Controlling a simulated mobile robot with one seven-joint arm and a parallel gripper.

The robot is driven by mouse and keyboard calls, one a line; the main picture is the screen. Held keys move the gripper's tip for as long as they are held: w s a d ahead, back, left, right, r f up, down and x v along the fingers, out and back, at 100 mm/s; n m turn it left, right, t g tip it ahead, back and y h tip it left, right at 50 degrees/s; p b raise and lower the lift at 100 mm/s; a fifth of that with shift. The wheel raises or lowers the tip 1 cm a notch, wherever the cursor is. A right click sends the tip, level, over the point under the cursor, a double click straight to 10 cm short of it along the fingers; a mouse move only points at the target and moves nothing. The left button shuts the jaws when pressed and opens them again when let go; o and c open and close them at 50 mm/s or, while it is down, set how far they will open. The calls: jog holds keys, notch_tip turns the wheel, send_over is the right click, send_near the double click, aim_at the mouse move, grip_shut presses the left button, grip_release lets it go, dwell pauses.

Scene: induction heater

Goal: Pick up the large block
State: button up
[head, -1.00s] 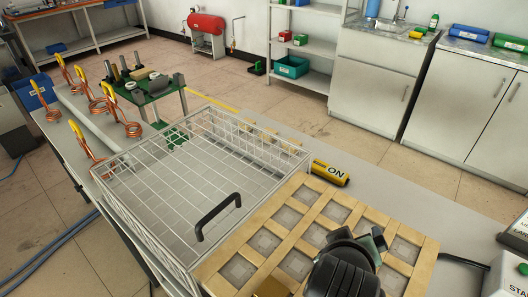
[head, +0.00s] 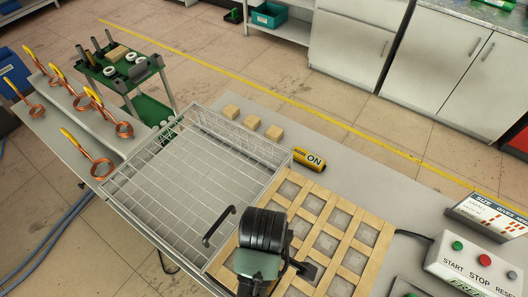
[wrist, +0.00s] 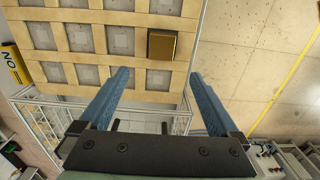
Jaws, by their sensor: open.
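A brass-coloured square block (wrist: 162,45) sits in a cell of the wooden grid tray (wrist: 117,17), at the tray's edge in the wrist view. My gripper (wrist: 159,77) is open and empty, its two blue fingers spread apart. The block appears beyond the fingertips, roughly in line with the gap between them, and nothing touches it. In the head view my arm and gripper hide that part of the wooden tray (head: 333,217), so the block is not visible there. Three small tan blocks (head: 252,122) lie on the table behind the wire basket; I cannot tell their exact size.
The wire basket (head: 180,165) with a black handle (head: 219,226) adjoins the wooden tray. A yellow ON cylinder (head: 308,159) lies behind the tray. The control box (head: 470,262) stands at right. Copper coils (head: 103,164) and a green cart (head: 128,80) are at left.

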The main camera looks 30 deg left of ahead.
notch_tip(320, 180, down, 7)
jog(key=shift+r, duration=0.2)
jog(key=shift+s+d+f+p, duration=0.15)
jog(key=shift+d+f+p, duration=0.05)
jog(key=shift+f+p, duration=0.3)
jog(key=shift+d+f, duration=0.15)
jog(key=shift+f, duration=2)
grip_shut()
